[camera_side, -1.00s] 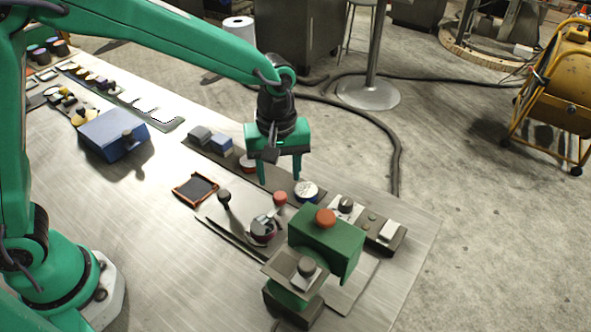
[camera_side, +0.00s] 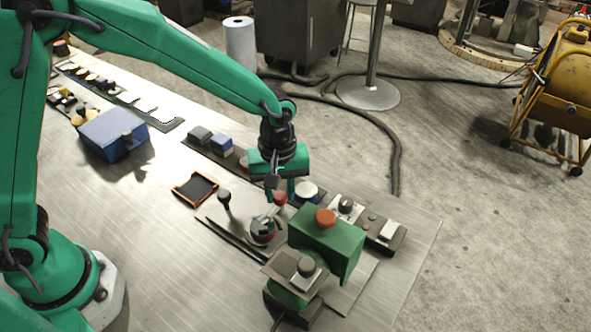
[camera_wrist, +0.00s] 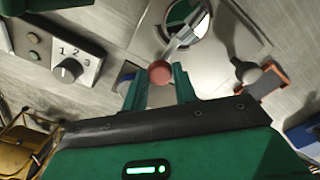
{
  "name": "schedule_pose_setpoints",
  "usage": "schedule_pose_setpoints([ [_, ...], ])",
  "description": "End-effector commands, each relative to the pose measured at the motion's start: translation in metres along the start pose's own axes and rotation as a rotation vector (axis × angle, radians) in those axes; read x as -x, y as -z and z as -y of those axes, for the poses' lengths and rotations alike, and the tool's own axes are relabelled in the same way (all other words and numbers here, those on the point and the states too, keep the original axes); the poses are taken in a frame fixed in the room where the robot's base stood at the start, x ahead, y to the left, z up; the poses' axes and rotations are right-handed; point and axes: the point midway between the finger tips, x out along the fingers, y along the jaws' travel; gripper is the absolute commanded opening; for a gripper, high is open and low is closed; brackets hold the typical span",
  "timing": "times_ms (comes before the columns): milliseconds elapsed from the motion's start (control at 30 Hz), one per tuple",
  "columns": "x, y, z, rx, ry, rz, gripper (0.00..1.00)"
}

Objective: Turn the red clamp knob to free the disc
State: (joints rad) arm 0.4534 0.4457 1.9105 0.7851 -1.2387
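The red clamp knob (camera_side: 280,198) is small and round, partly hidden by my gripper in the side view. In the wrist view the knob (camera_wrist: 160,72) shows between my fingertips. A grey metal bar (camera_wrist: 182,40) runs from beside the knob across the shiny round disc (camera_wrist: 200,15). The disc also shows in the side view (camera_side: 262,236), below and left of the knob. My gripper (camera_side: 281,190) points down over the knob, its fingers (camera_wrist: 160,80) apart, one on each side. I cannot tell whether either finger touches the knob.
A green box (camera_side: 345,238) with an orange-red knob (camera_side: 325,217) stands close at the front right. A numbered dial panel (camera_wrist: 75,62) is near the gripper.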

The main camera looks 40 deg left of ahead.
Motion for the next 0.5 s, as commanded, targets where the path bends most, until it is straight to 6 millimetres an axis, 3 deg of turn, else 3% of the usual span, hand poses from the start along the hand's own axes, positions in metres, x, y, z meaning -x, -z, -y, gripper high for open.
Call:
schedule_pose_setpoints([
  [33,0.0002,0.0,0.0001,0.0,0.0,0.0,0.17],
  [100,0.0002,0.0,0.0001,0.0,0.0,0.0,0.05],
  [500,0.0005,0.0,0.0001,-0.046,0.0,0.0,0.05],
])
